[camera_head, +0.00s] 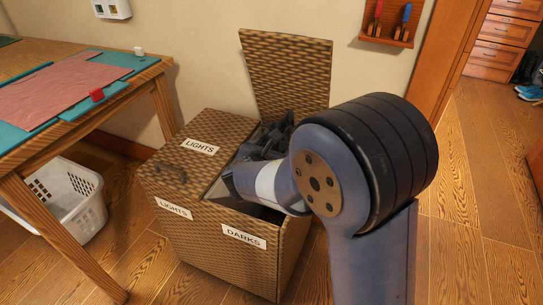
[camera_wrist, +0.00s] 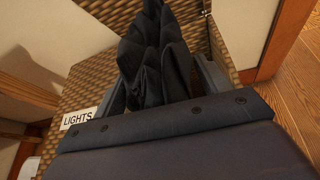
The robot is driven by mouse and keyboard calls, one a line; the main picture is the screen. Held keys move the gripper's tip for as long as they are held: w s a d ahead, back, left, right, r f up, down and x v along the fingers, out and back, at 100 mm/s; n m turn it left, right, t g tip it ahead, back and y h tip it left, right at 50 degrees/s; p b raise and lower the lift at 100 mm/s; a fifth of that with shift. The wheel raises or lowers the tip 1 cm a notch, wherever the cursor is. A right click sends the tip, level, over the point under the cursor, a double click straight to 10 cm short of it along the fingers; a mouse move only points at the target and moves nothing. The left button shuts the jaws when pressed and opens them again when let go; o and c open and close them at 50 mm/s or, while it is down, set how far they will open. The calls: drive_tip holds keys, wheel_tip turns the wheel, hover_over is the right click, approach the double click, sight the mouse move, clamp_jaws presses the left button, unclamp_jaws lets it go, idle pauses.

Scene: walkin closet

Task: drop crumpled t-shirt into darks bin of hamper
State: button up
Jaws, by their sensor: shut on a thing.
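The wicker hamper (camera_head: 220,132) has a closed compartment labelled LIGHTS on the left. The DARKS bin (camera_head: 240,236) is on the right, with its lid (camera_head: 287,72) standing open at the back. My gripper (camera_wrist: 163,84) is shut on the crumpled t-shirt (camera_wrist: 154,58), a dark, bunched cloth standing up between the two fingers in the wrist view. In the head view my arm reaches over the darks opening, and the dark cloth (camera_head: 276,134) shows near the open lid. My arm hides part of the opening and most of the gripper there.
A wooden table (camera_head: 140,78) with a pink cloth (camera_head: 62,92) on a teal mat stands at the left. A white laundry basket (camera_head: 82,205) sits under it. A wall rack (camera_head: 388,28) hangs at upper right. Wooden floor is open at the right.

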wheel_tip(320, 180, down, 6)
drive_tip(key=b, duration=0.5)
drive_tip(key=o, duration=1.1)
drive_tip(key=shift+a, duration=0.1)
drive_tip(key=p+v, duration=0.3)
drive_tip(key=v, duration=0.7)
drive_tip(key=shift+s+r+p, duration=0.15)
drive_tip(key=shift+s+p, duration=0.15)
drive_tip(key=shift+s, duration=0.05)
